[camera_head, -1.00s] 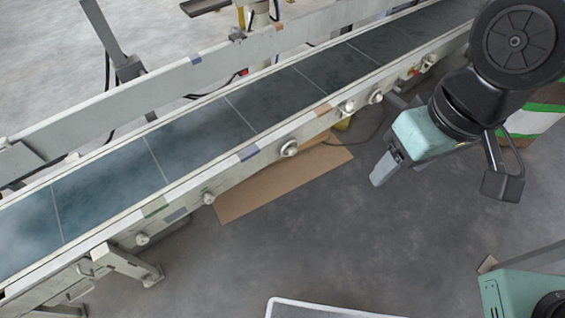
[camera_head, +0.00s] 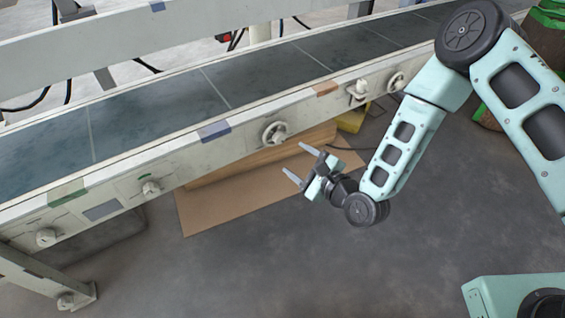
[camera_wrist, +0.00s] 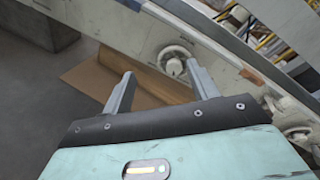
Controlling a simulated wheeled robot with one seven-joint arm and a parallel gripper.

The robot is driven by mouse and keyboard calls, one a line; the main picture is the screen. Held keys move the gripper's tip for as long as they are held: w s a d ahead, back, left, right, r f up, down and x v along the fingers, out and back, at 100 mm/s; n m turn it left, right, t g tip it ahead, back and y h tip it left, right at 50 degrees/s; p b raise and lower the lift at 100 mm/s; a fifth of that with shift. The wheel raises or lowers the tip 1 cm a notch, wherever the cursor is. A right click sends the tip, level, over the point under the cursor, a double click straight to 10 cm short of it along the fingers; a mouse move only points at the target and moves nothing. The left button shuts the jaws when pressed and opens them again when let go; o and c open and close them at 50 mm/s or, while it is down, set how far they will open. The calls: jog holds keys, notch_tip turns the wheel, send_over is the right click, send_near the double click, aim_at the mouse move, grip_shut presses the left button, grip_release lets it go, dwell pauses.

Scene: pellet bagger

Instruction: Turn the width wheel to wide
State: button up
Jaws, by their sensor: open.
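I see no contact.
Other controls on the rail are a ring-shaped wheel (camera_head: 396,82), a lever-like knob (camera_head: 357,89) and two small knobs to the left (camera_head: 150,187). A cardboard sheet (camera_head: 215,205) lies on the floor below.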

aim_at(281, 140)
jog(key=d+f+m+t+h+b, duration=0.1)
jog(key=d+f+m+t+b, duration=0.3)
jog(key=f+m, duration=0.35)
jog(key=shift+h, duration=0.3)
jog(key=b+x, duration=0.2)
jog(key=x, duration=0.3)
jog(key=b+x, duration=0.2)
jog(key=x, duration=0.4)
jog(key=f+b+x, duration=0.1)
jog(key=b+x, duration=0.1)
jog(key=x, duration=0.3)
jog(key=shift+w+a, duration=0.1)
jog(key=shift+a, duration=0.45)
jog(key=c, duration=1)
jog(key=shift+n, duration=0.45)
